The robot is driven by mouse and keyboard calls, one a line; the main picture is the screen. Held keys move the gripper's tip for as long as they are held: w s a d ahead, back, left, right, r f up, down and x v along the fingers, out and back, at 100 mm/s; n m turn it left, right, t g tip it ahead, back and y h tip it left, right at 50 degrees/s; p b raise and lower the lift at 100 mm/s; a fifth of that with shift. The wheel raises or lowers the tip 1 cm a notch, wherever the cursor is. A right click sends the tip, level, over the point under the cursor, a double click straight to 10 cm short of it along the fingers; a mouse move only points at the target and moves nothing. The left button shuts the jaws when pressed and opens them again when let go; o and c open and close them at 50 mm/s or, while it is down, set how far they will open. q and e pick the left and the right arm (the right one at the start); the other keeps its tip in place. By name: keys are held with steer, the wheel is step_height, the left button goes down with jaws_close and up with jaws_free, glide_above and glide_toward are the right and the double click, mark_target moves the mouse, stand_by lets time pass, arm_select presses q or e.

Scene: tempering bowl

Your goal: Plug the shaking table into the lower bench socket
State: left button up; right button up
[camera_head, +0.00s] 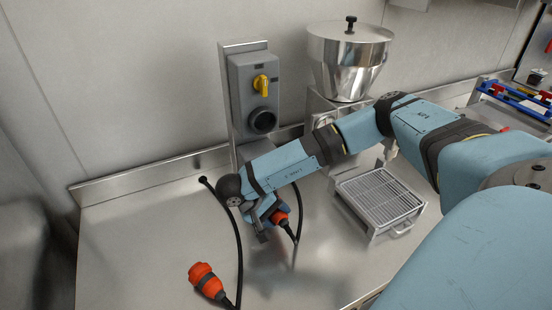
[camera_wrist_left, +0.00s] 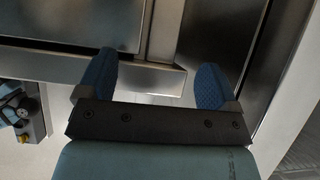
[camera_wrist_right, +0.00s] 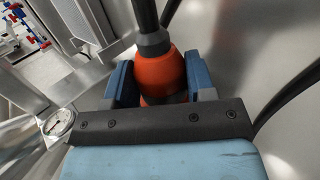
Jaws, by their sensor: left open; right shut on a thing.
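My right gripper (camera_head: 266,216) is shut on an orange plug (camera_head: 281,217) with a black cable, a little above the steel bench (camera_head: 150,240). In the right wrist view the held plug (camera_wrist_right: 160,72) sits between the blue fingers, its cable leading away at the top. A second orange plug (camera_head: 205,279) lies on the bench at front left. The black round socket (camera_head: 262,121) is on the grey switch box, below a yellow knob (camera_head: 261,84), and looks empty. My left gripper (camera_wrist_left: 155,78) is open and empty, seen only in the left wrist view. I cannot tell which cable is the shaking table's.
A steel hopper (camera_head: 348,60) stands behind my right arm. A wire-grid tray (camera_head: 380,199) sits right of the held plug. A blue and red frame (camera_head: 518,100) is at far right. A loose black cable (camera_head: 238,235) crosses the bench, which is otherwise clear at left.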

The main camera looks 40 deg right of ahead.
steer(key=shift+w+d+b, duration=0.2)
steer(key=shift+w+b, duration=0.15)
steer(key=shift+w, duration=0.45)
stand_by(0.9)
steer(key=o, duration=1)
steer(key=shift+r, duration=0.1)
steer(key=v, duration=1.3)
steer(key=shift+a+r+b, duration=0.15)
steer(key=shift+r+b, duration=0.15)
steer(key=shift+b, duration=0.15)
steer(key=shift+w, duration=0.1)
